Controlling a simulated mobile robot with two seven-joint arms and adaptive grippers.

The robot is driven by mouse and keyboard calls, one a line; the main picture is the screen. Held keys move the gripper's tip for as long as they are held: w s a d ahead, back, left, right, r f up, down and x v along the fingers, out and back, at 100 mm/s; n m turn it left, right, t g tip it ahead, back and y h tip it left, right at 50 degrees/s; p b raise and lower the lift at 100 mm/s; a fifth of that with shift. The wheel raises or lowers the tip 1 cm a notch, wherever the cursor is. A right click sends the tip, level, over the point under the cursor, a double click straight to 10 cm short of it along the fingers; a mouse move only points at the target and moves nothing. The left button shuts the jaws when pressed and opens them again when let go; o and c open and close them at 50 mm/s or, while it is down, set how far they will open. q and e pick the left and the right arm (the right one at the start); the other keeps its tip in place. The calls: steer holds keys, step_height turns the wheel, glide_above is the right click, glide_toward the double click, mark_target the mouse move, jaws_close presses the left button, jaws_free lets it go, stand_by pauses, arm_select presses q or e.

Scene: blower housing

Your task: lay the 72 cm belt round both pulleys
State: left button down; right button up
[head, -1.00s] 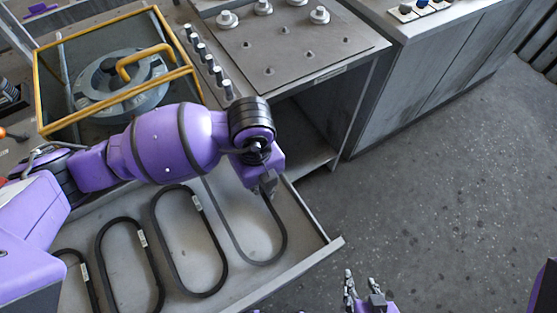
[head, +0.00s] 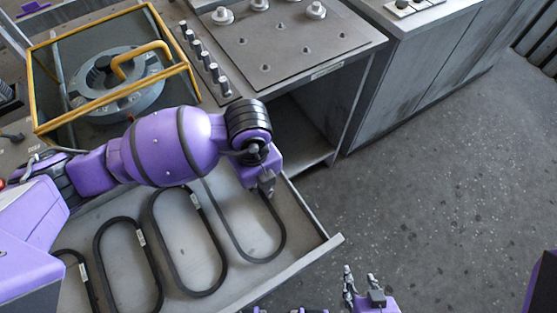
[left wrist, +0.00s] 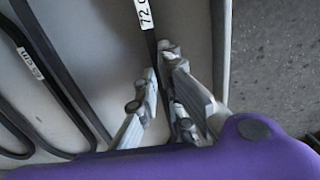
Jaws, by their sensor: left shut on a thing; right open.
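The 72 cm belt (head: 283,240) is the rightmost dark loop in the open drawer. In the left wrist view its white label reading "72 C" (left wrist: 145,14) lies just beyond the fingers. My left gripper (head: 266,186) is shut on this belt; the fingers also show in the left wrist view (left wrist: 168,98). The loop seems to lie on the drawer floor, and my left arm hides part of it. My right gripper (head: 361,283) is open and empty, low in the picture over the floor. I cannot make out the two pulleys for certain.
Several other labelled belts, such as this loop (head: 222,262), lie left in the drawer (head: 322,243). A yellow-framed guard (head: 186,69) stands over a round grey housing (head: 150,88) at upper left. A plate with knobs (head: 290,45) is behind. The floor at right is clear.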

arm_select(q)
steer(key=shift+f, duration=0.2)
steer(key=c, duration=1.8)
jaws_free()
steer(key=shift+r+p, duration=1.4)
steer(key=shift+r, duration=0.55)
step_height(320, 180, up, 4)
steer(key=p, duration=0.2)
steer(key=shift+p, duration=0.35)
steer(key=shift+f, duration=0.15)
arm_select(e)
steer(key=w+r+t, duration=0.1)
steer(key=w+r, duration=0.4)
steer(key=r, duration=0.3)
steer(key=shift+w+r, duration=0.2)
steer(key=shift+w, duration=0.2)
steer(key=shift+s, duration=0.1)
arm_select(q)
steer(key=shift+d, duration=0.1)
